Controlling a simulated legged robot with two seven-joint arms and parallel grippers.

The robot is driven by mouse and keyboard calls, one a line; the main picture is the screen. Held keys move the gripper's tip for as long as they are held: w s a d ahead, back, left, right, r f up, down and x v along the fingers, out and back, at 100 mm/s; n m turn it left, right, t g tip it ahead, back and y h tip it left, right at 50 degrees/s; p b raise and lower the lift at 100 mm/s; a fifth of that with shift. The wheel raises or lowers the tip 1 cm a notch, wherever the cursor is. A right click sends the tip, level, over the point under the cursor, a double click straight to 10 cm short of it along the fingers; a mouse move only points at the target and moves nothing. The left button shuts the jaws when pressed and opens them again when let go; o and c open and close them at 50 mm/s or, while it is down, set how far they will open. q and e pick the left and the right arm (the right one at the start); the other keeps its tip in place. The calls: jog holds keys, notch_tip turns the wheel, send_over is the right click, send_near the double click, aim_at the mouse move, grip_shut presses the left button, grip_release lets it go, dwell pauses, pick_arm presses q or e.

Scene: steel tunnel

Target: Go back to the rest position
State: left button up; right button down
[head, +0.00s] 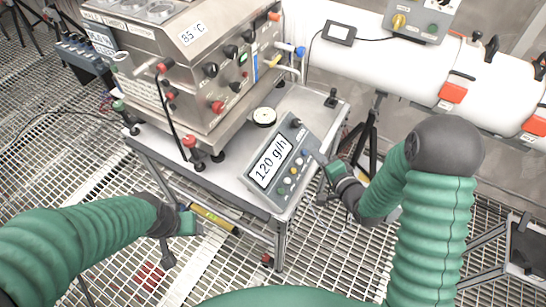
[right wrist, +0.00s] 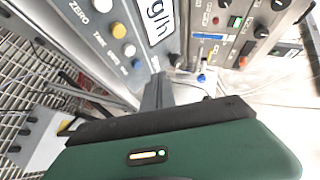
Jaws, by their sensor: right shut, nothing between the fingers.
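My right gripper (head: 322,163) is at the right edge of the grey scale display reading "120 g/h" (head: 270,163), close to its buttons. Whether it touches the display box cannot be told. In the right wrist view the dark fingers (right wrist: 157,92) are together and empty, with the display's buttons (right wrist: 122,38) to their upper left. My left gripper (head: 168,248) hangs low at the left front of the cart, empty as far as I see. Its fingers overlap in the view, so its opening is unclear.
A steel cart (head: 225,172) carries a control machine (head: 190,65) with knobs and a "85 °C" label. A white pipe (head: 400,75) with orange clamps runs behind on the right, on black tripod legs. A yellow level-like bar (head: 213,219) sits on the cart's lower part. Grating floor lies around.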

dwell(0.5)
jog(key=s+d+r+n+g+h, duration=0.1)
jog(key=s+n+g+h, duration=0.3)
jog(key=s+n+g, duration=0.7)
jog(key=s, duration=0.9)
jog(key=shift+s+d, duration=0.2)
jog(key=shift+d, duration=0.2)
